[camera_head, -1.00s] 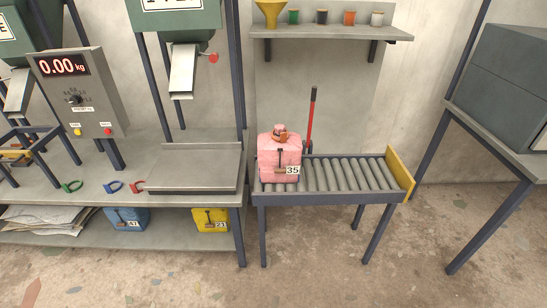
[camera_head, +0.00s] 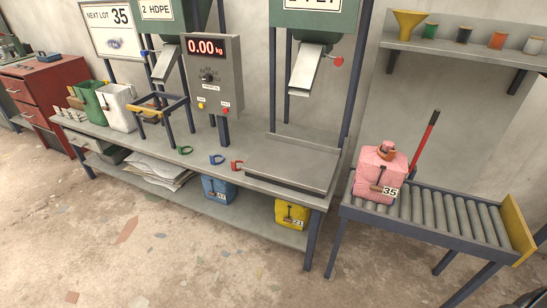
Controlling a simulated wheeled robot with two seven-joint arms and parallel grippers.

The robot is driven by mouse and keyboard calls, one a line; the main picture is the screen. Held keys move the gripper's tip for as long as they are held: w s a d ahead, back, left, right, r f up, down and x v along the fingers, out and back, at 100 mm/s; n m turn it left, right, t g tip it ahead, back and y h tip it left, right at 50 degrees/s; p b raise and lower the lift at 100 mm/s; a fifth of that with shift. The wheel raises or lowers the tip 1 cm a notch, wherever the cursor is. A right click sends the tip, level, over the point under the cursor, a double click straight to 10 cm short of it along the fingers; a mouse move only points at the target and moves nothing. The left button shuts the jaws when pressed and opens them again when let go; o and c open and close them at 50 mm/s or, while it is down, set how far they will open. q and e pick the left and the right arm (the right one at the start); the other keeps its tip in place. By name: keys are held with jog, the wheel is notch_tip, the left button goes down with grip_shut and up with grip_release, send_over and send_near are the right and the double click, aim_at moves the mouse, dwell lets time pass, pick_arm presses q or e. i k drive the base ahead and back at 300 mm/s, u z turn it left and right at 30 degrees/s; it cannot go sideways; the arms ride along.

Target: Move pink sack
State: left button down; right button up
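The pink sack (camera_head: 379,172) stands upright on the left end of the roller conveyor (camera_head: 440,212) at the right. It has a tied neck with an orange-brown band, a handle on its front and a tag reading 35. A red lever with a dark grip (camera_head: 425,143) rises just behind it, to its right. Neither of my grippers shows in the head view, and nothing holds the sack.
A flat scale plate (camera_head: 290,163) on the bench lies left of the conveyor. The weight display (camera_head: 207,47) reads 0.00 kg. A board (camera_head: 113,30) says "NEXT LOT 35". Green (camera_head: 88,98) and white (camera_head: 117,105) sacks stand on the bench; blue (camera_head: 218,190) and yellow (camera_head: 291,213) ones sit below. The front floor is clear.

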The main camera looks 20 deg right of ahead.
aim_at(369, 166)
jog(key=u, duration=0.6)
jog(key=i, duration=0.65)
jog(key=z, duration=2.8)
